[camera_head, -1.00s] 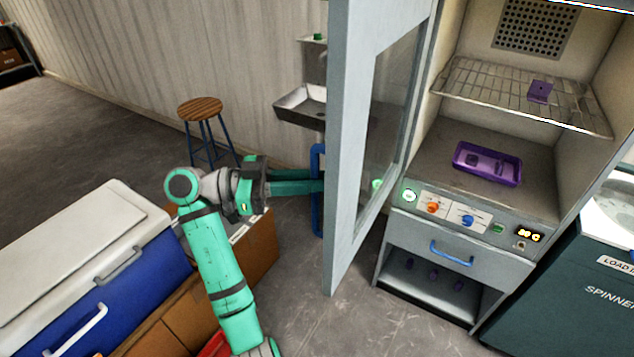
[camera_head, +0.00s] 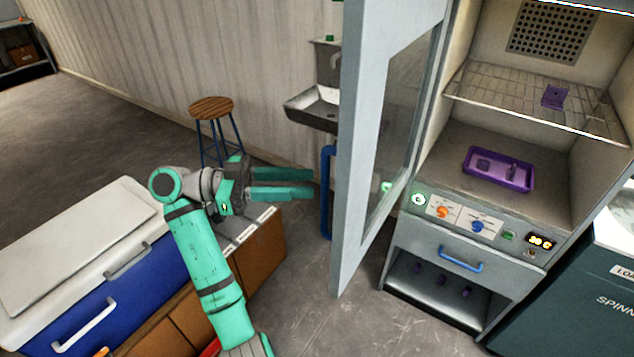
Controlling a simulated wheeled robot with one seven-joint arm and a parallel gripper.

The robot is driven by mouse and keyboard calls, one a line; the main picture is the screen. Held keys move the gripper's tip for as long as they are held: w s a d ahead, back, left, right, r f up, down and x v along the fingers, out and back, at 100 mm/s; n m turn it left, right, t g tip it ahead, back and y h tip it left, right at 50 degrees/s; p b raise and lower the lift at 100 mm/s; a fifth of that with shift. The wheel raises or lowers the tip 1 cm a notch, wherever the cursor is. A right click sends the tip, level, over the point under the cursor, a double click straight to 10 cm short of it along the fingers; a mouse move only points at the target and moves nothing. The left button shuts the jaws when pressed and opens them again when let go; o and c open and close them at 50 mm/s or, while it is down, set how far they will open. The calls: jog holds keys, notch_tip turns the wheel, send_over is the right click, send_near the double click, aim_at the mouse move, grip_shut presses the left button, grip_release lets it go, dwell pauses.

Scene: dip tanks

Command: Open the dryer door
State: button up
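The dryer (camera_head: 419,236) stands at the right with its grey, glass-paned door (camera_head: 357,150) swung wide open toward me. Its inside is in plain view. The blue door handle (camera_head: 327,190) shows at the door's left edge, partly hidden behind the door. My gripper (camera_head: 314,184) is left of the handle, with its two green fingers spread apart and a gap between them. The fingers hold nothing, and their tips appear just short of the handle.
Inside the dryer are a wire shelf (camera_head: 500,99) with a purple piece (camera_head: 555,97) and a purple tray (camera_head: 500,183). A blue cooler (camera_head: 95,307) is at lower left, a stool (camera_head: 211,108) and a sink (camera_head: 303,109) behind. Floor below the door is clear.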

jog(key=shift+s+a, duration=0.15)
jog(key=shift+a, duration=1.2)
jog(key=shift+s+a, duration=0.15)
jog(key=shift+a, duration=1.15)
